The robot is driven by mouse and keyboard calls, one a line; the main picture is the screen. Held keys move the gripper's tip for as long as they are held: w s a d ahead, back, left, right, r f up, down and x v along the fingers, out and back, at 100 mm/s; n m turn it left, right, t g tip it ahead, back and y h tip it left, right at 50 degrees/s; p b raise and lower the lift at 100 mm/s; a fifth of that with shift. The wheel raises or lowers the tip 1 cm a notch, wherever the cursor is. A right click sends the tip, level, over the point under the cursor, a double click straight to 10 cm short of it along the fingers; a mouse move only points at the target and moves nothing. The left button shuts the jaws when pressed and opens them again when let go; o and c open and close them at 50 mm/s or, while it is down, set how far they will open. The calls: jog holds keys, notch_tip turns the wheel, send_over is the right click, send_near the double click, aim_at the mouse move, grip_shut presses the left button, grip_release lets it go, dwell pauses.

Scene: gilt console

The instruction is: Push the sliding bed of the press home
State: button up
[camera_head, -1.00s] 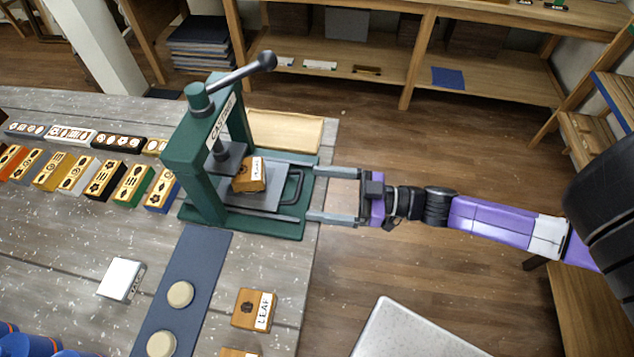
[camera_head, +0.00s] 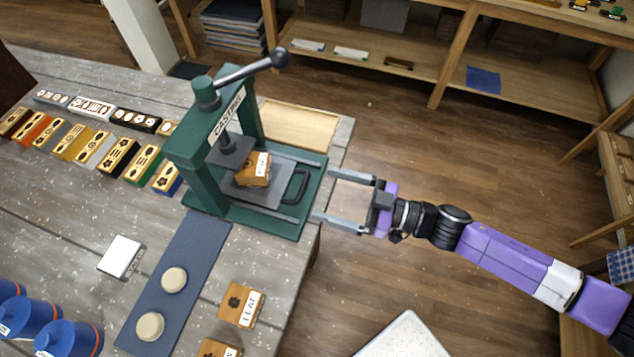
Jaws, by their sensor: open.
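The green press (camera_head: 190,165) stands on the grey table, with a lever on top and a label reading something like "CASTING". Its grey sliding bed (camera_head: 269,194) sticks out of the frame to the right along the green base. A dark loop handle (camera_head: 298,185) is at the bed's right end. A wooden block (camera_head: 254,169) with a white label sits tilted on the bed, partly beside the press plate (camera_head: 231,150). My gripper (camera_head: 342,198) is open and empty, to the right of the handle, its fingertips close to the base's right end. Contact cannot be told.
A wooden tray (camera_head: 297,125) lies behind the press. Rows of stamp blocks (camera_head: 118,158) stand to the left. A blue mat (camera_head: 190,248) with two pale discs, a labelled block (camera_head: 241,305) and blue jars (camera_head: 68,339) are in front. Open floor lies right of the table edge.

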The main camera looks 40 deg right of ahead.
aim_at(310, 193)
jog(key=shift+p+x, duration=0.5)
jog(key=shift+x, duration=2.1)
